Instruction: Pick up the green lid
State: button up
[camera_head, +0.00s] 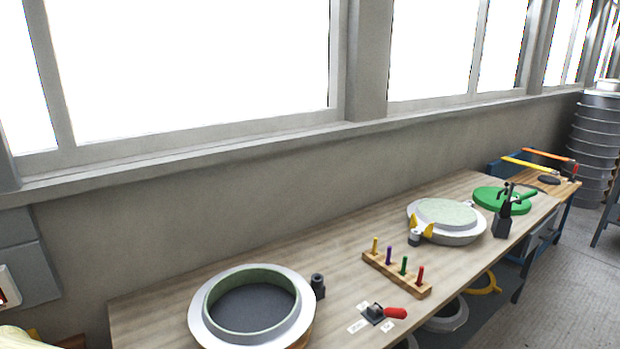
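The green lid (489,200) is a bright green round disc lying flat towards the far right end of the wooden bench. A green bar, perhaps its handle, reaches right from it. A black upright device (503,222) stands in front of the lid and hides part of its right side. My gripper is not in view.
The wooden bench (335,262) runs along the wall under the windows. On it are a round mould with a pale green top (447,211), a peg rack (398,274), a red-handled clamp (394,312) and an open ring mould (205,310). Bare wood shows between them.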

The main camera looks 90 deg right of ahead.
aim_at(491, 199)
jog(key=z, duration=4)
jog(key=i, duration=1.7)
jog(key=u, duration=0.05)
